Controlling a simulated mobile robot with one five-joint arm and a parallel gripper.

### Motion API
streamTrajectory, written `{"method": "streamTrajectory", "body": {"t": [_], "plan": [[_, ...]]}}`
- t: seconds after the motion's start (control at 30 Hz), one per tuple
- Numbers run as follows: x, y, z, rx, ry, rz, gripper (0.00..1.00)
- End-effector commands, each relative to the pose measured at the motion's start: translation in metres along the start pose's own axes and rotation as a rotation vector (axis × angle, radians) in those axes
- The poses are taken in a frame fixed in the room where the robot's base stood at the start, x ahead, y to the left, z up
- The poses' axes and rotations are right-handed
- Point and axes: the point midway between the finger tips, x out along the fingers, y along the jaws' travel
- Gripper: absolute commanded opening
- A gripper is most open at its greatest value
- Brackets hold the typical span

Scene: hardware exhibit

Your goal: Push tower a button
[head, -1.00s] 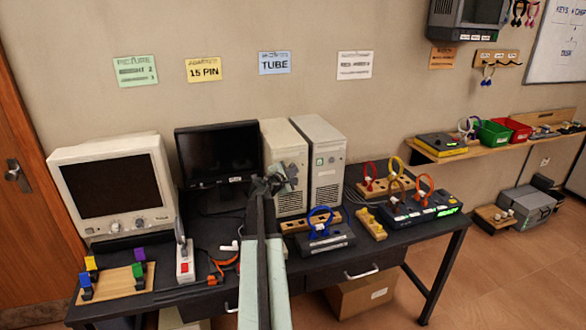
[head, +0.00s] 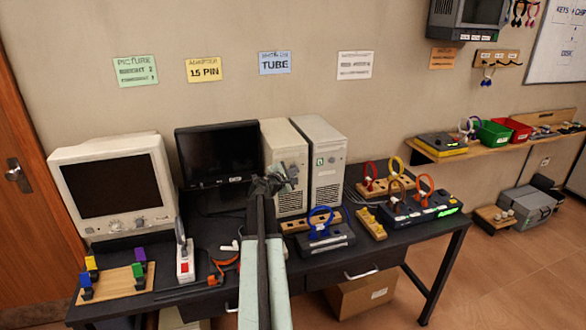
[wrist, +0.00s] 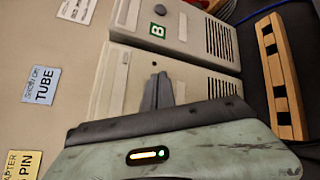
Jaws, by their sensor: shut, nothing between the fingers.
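Two beige computer towers stand side by side on the dark desk. The right tower (head: 327,160) has a green label, which reads B in the wrist view (wrist: 157,30). The left tower (head: 282,143) is partly covered by my gripper (head: 290,174), and I cannot read a label on it. In the wrist view the left tower (wrist: 130,75) is the nearer one. A small dark round button (wrist: 154,64) shows on its front, just beyond the fingertips. My gripper (wrist: 160,78) is shut and empty, pointing at that front. I cannot tell whether the tips touch it.
A black monitor (head: 218,152) and a beige CRT (head: 112,185) stand left of the towers. A wooden block with slots (head: 297,226) and a black box with a blue cable (head: 325,240) lie in front of the towers. A power strip (head: 184,262) lies left of my arm.

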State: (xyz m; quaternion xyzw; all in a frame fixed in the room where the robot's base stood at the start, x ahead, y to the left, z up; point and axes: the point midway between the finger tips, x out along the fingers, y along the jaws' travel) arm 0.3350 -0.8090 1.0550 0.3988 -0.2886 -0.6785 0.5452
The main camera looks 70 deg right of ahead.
Motion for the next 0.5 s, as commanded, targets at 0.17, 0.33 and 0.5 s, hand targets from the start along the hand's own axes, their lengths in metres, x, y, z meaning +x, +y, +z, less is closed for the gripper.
{"method": "streamTrajectory", "body": {"t": [0.17,0.33,0.5], "plan": [[0.0055,0.0037,-0.0033,0.0,0.0,0.0,0.0],[0.0051,0.0035,-0.0031,0.0,0.0,0.0,0.0],[0.0055,0.0038,-0.0034,0.0,0.0,0.0,0.0]]}}
